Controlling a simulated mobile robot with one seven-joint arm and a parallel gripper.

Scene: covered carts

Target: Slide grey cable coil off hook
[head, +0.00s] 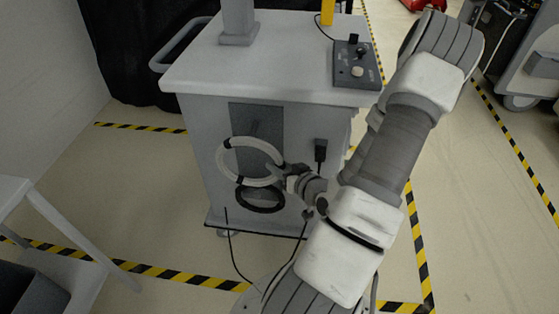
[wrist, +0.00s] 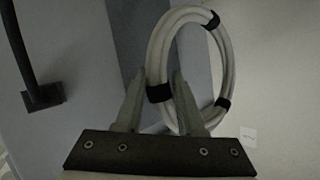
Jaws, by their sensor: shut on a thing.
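The grey cable coil (head: 223,163) is a pale ring with dark bands, in front of the dark panel on the cart's front. In the wrist view the coil (wrist: 165,38) stands upright between my fingers. My gripper (head: 284,172) is at the coil's right side in the head view. My gripper (wrist: 158,92) is shut on it near a black band.
A dark ring (head: 260,207) shows below the coil. A black plug-like part (head: 320,152) is on the cart front to the right. The cart top (head: 270,70) carries a control box (head: 356,68). A grey stand (head: 45,225) is at left; floor between is clear.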

